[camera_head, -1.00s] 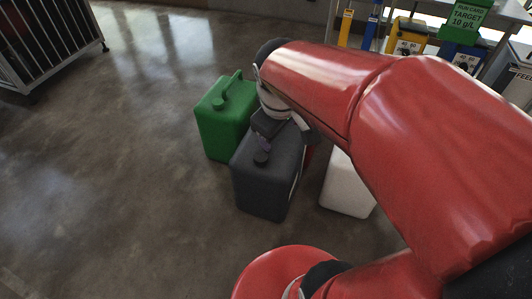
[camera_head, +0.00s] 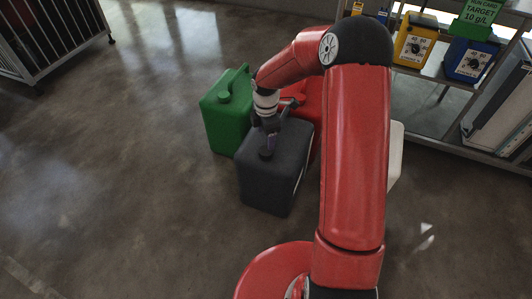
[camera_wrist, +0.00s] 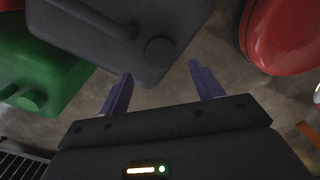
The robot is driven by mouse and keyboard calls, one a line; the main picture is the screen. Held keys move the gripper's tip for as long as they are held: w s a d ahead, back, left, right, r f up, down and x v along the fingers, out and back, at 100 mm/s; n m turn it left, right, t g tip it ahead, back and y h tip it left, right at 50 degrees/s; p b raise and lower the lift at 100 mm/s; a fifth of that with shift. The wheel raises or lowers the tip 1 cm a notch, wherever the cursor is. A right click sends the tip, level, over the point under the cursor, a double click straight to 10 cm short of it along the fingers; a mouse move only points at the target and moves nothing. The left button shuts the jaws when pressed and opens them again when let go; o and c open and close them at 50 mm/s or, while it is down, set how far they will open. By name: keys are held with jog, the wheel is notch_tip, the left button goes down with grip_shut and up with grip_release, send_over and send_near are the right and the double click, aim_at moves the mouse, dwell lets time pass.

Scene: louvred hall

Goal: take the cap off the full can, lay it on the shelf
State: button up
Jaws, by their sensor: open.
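A dark grey can (camera_head: 268,185) stands on the floor with a round dark cap (camera_wrist: 160,51) on its top. My gripper (camera_wrist: 160,72) is open and empty above this can. In the wrist view its two purple fingers point toward the cap, which shows just beyond and between the tips. In the head view the gripper (camera_head: 268,144) partly covers the cap. A green can (camera_head: 225,118) stands to the left, a red can (camera_head: 312,108) behind, and a white can (camera_head: 396,155) is mostly hidden by my arm. I cannot tell which can is full.
A metal shelf rack (camera_head: 480,157) stands at the right. It bears yellow (camera_head: 414,42) and blue (camera_head: 470,62) boxes and a green sign (camera_head: 484,13) reading "RUN CARD TARGET 10 g/L". A barred cage (camera_head: 62,35) is at upper left. The floor at left is clear.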

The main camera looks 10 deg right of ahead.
aim_at(266, 151)
jog(key=shift+f+b, duration=2.9)
jog(key=shift+f, duration=1.4)
jog(key=c, duration=1.3)
jog(key=shift+r, duration=0.1)
